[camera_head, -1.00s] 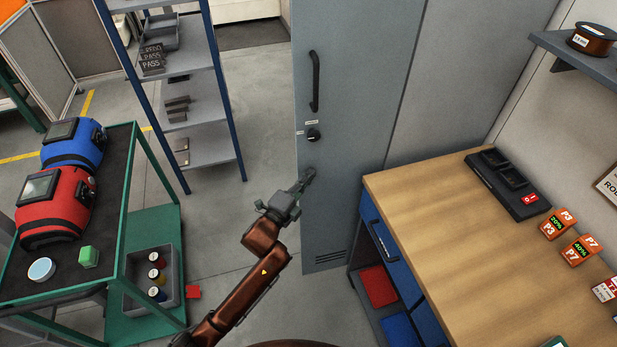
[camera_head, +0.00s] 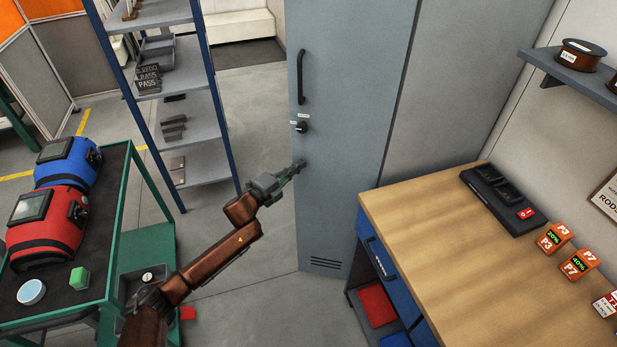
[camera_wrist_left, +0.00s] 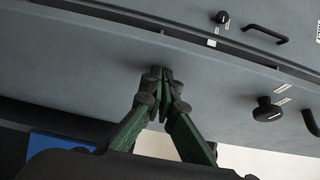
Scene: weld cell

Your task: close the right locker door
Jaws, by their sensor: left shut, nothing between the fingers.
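The right locker door (camera_head: 345,120) is a tall grey-blue panel with a dark bar handle (camera_head: 301,77), a round knob (camera_head: 301,127) below it and vent slots near the bottom. I cannot tell exactly how far it stands open. My left gripper (camera_head: 300,164) is shut and empty, its fingertips at the door face just below the knob. In the left wrist view its fingertips (camera_wrist_left: 162,76) are together against or very close to the grey panel. That panel's knob (camera_wrist_left: 268,110) is to the right of them. My right gripper is not in view.
The wooden-topped workbench (camera_head: 440,240) stands right of the door. A blue-framed shelf rack (camera_head: 190,110) stands to the left. A green cart (camera_head: 125,210) with red and blue helmets is farther left. Bare floor lies between cart and door. Another panel with a handle (camera_wrist_left: 265,35) shows in the wrist view.

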